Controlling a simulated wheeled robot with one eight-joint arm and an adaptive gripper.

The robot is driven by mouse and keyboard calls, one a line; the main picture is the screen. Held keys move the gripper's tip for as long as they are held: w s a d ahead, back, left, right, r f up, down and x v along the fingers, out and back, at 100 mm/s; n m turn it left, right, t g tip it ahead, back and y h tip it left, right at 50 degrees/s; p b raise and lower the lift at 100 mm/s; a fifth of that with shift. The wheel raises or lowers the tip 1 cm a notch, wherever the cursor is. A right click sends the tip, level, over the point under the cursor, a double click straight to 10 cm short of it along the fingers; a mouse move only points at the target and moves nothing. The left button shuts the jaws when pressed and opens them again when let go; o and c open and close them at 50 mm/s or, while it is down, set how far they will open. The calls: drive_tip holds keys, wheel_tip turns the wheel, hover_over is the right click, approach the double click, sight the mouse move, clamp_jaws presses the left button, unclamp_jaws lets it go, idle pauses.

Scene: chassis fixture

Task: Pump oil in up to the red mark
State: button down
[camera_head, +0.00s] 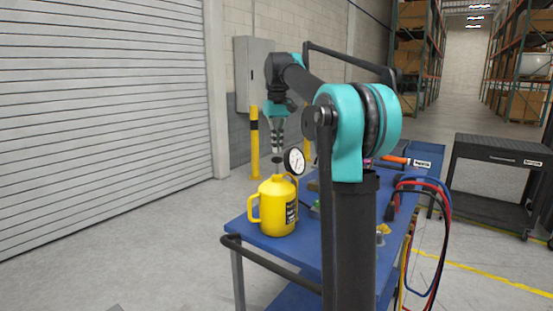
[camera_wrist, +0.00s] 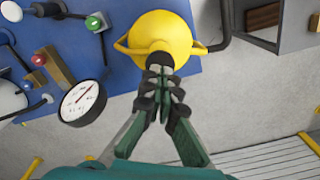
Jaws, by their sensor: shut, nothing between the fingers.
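The yellow oil can (camera_head: 270,212) stands upright on the blue table, with a side handle and a dark label. A dark pump knob (camera_head: 277,160) tops it. My gripper (camera_head: 277,149) points down just above the knob, fingers together and empty. In the wrist view my gripper (camera_wrist: 160,72) covers part of the can's top, and the yellow can (camera_wrist: 158,28) shows behind the fingertips; I cannot tell whether they touch the knob. A round white gauge (camera_head: 294,161) is beside the can top; the gauge (camera_wrist: 82,100) also shows in the wrist view. Its red mark is too small to make out.
A black cart (camera_head: 497,160) stands further right. The floor to the left is clear.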

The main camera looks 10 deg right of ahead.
sight(277, 158)
drive_tip(key=shift+f, duration=0.1)
drive_tip(key=shift+f, duration=0.45)
idle(1.5)
drive_tip(key=shift+f, duration=1.9)
drive_tip(key=shift+r, duration=1.9)
drive_tip(key=shift+r, duration=3)
